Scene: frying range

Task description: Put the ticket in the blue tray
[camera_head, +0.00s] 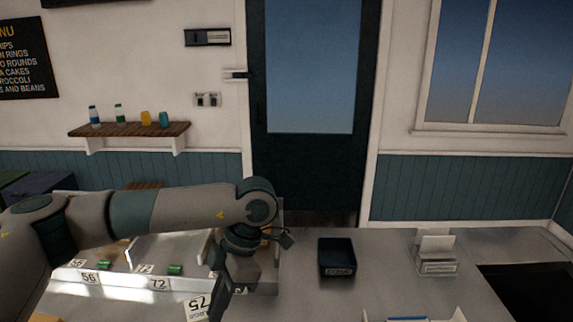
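A white ticket (197,307) marked "75" hangs tilted at the bottom of the head view, its right edge against the fingers of my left gripper (218,297). The gripper points down and appears shut on it, above the front of the counter. My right gripper is out of view.
Another white-and-blue holder (425,318) is at the bottom edge. The counter (300,295) around the tray is clear.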

